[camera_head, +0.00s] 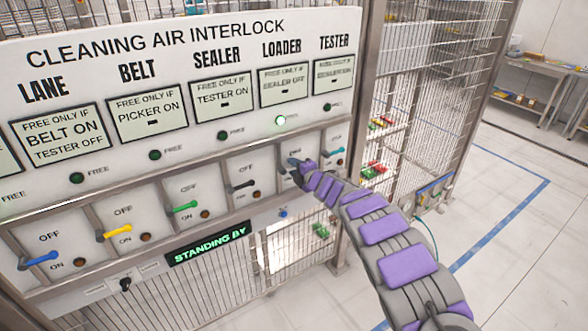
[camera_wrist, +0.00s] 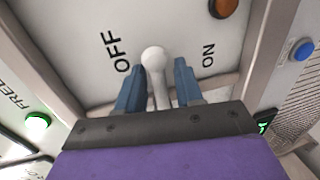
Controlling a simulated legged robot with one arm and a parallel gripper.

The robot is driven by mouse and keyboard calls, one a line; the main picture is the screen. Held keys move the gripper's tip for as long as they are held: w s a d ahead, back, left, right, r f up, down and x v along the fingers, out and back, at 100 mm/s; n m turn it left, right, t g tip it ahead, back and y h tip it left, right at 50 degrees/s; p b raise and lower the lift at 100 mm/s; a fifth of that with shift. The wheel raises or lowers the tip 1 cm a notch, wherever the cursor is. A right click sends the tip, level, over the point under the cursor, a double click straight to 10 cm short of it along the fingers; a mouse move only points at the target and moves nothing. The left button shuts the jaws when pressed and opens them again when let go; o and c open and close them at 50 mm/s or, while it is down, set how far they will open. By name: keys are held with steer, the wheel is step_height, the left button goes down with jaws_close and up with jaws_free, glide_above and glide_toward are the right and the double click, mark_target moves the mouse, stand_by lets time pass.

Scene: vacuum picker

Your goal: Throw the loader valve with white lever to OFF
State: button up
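The white lever (camera_wrist: 155,62) stands out from the panel between the OFF and ON labels in the wrist view. OFF is on its left and ON on its right. My gripper (camera_wrist: 160,82) has its two blue fingers on either side of the lever, with gaps visible, so it is open around it. I cannot tell exactly which label the lever is set to. In the head view my gripper (camera_head: 294,164) is at the bay under the LOADER heading (camera_head: 282,47), and it hides the white lever there. The LOADER lamp (camera_head: 280,120) glows green.
The interlock panel (camera_head: 150,45) has other levers: blue (camera_head: 40,258), yellow (camera_head: 116,232), green (camera_head: 185,207), black (camera_head: 243,185) and light blue (camera_head: 335,154). Raised dividers separate the bays. A display (camera_head: 209,243) reads STANDING BY. Open floor (camera_head: 490,220) lies to the right.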

steer(key=p+v, duration=0.2)
steer(key=v, duration=1.5)
steer(key=shift+f, duration=0.1)
